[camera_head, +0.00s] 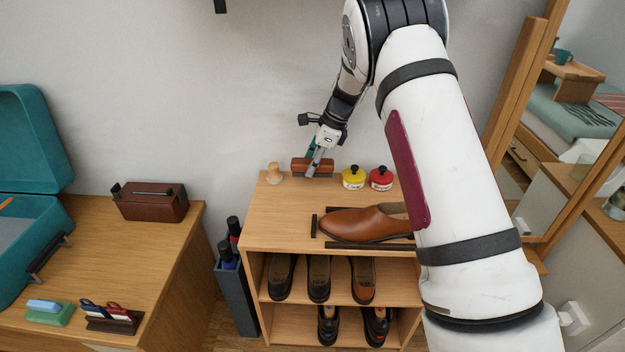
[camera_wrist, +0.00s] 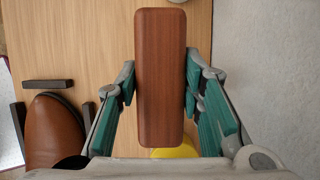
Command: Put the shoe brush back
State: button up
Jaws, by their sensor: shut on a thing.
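The shoe brush (camera_head: 300,167) has a reddish-brown wooden back and is at the rear of the shoe cabinet's top, near the wall. My gripper (camera_head: 316,165) is over it from above. In the wrist view the brush (camera_wrist: 161,75) lies lengthwise between the green-padded fingers of my gripper (camera_wrist: 160,92), which are shut on its two long sides. Its bristles are hidden beneath the back. I cannot tell whether it touches the cabinet top (camera_head: 275,215).
A wooden knob-shaped item (camera_head: 274,173) stands left of the brush, a yellow tin (camera_head: 353,178) and red tin (camera_head: 381,178) right. A brown shoe (camera_head: 365,224) lies between dark rails in front. Shoes fill the shelves below. A mirror (camera_head: 535,130) stands right.

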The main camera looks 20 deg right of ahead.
aim_at(312, 187)
jog(key=shift+f+b, duration=0.65)
jog(key=shift+f, duration=1.6)
jog(key=shift+f, duration=0.1)
jog(key=o, duration=1.2)
jog(key=p+v, duration=0.3)
jog(key=v, duration=0.9)
jog(key=shift+a, duration=0.1)
